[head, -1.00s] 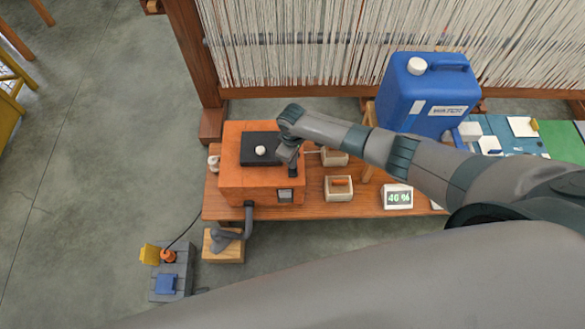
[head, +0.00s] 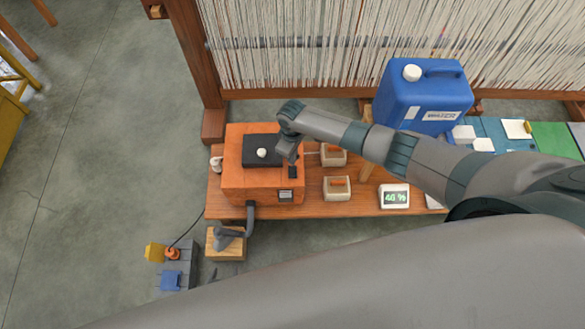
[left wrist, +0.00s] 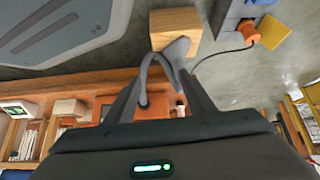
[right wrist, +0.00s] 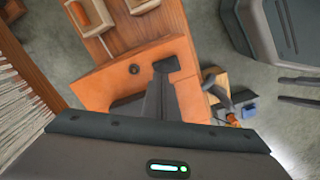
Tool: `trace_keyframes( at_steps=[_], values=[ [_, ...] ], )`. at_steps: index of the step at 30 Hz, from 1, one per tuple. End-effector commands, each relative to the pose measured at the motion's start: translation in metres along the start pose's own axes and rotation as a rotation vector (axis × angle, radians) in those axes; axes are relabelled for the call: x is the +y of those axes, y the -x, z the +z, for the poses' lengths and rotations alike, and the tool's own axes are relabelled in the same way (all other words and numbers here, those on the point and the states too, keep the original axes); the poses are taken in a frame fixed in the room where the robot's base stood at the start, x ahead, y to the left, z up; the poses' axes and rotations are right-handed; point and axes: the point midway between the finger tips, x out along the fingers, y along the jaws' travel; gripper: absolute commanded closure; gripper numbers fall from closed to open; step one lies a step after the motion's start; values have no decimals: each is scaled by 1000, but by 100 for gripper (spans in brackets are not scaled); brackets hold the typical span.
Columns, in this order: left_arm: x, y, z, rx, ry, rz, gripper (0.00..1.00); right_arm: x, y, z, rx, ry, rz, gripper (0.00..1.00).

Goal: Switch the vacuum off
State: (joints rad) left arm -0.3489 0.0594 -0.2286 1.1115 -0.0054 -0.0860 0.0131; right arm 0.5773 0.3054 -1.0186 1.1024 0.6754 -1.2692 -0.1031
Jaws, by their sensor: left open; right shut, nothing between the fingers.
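The vacuum appears to be the orange box (head: 235,170) with a black top plate, a white knob (head: 262,153) and a grey hose (head: 250,218) at its front. A grey switch-like part (head: 285,196) sits on its front face. My right gripper (head: 292,173) is shut and empty over the box's front right part; its fingers also show over the box in the right wrist view (right wrist: 166,66). I cannot tell whether they touch it. My left gripper (left wrist: 160,92) is open and empty, facing the hose and a wooden block (left wrist: 176,27); my arm mostly hides it in the head view.
Two small trays (head: 337,189) and a display (head: 395,197) stand right of the box. A blue canister (head: 425,95) stands behind my right arm. A power strip (head: 187,270) with coloured plugs lies on the floor.

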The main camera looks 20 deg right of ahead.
Motion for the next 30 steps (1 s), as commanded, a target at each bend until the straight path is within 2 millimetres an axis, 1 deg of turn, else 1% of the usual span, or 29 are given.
trace_keyframes(
  at_steps=[1, 30],
  values=[
    [2, 2, -2, 9, -1, 2, 50, 0, 4, 0, 0, 0, 0, 100],
    [-9, 20, 60, -143, -6, -11, 50, 0, 23, 0, 0, 0, 0, 100]
  ],
)
